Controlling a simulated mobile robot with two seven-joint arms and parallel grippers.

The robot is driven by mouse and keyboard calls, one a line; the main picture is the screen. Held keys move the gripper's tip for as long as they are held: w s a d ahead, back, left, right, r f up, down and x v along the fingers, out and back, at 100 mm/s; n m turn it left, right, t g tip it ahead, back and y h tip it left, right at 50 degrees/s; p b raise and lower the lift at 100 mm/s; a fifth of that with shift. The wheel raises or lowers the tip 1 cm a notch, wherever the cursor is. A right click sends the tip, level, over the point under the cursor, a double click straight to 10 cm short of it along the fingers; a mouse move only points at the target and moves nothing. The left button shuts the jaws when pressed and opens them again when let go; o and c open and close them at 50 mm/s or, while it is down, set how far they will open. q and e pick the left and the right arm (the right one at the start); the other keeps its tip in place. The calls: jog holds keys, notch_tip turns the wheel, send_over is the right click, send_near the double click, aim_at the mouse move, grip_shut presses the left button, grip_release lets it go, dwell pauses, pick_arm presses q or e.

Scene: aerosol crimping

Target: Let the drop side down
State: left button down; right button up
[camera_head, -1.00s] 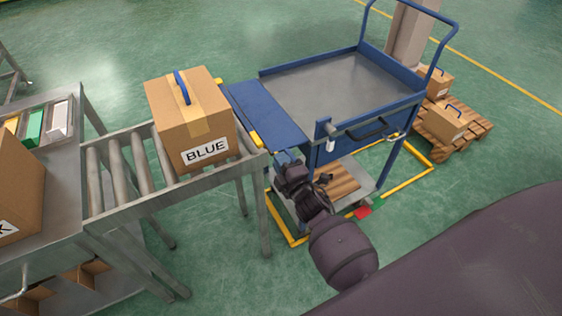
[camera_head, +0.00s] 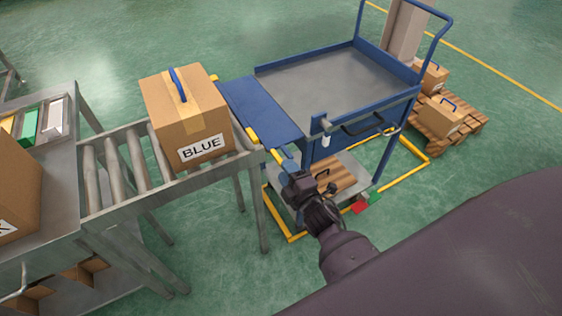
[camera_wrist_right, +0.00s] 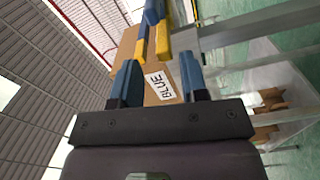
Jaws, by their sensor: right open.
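The drop side (camera_head: 262,108) is a blue panel on the left side of the blue cart (camera_head: 335,85). It lies out roughly level, between the cart deck and the end of the roller conveyor, with yellow pieces along its conveyor-side edge. My right gripper (camera_head: 288,163) is just below the panel's near corner. In the right wrist view the open blue fingers (camera_wrist_right: 158,82) have nothing between them, and the panel's blue and yellow edge (camera_wrist_right: 154,38) is just beyond the tips. Whether they touch it I cannot tell. My left gripper is not in view.
A carton marked BLUE (camera_head: 187,118) stands on the roller conveyor (camera_head: 110,172), close to the panel. The cart's top deck is empty. A yellow floor frame (camera_head: 400,160) surrounds the cart. A pallet with cartons (camera_head: 445,120) stands at the right.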

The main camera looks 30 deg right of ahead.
jog(key=shift+s, duration=2.6)
jog(key=shift+d, duration=0.1)
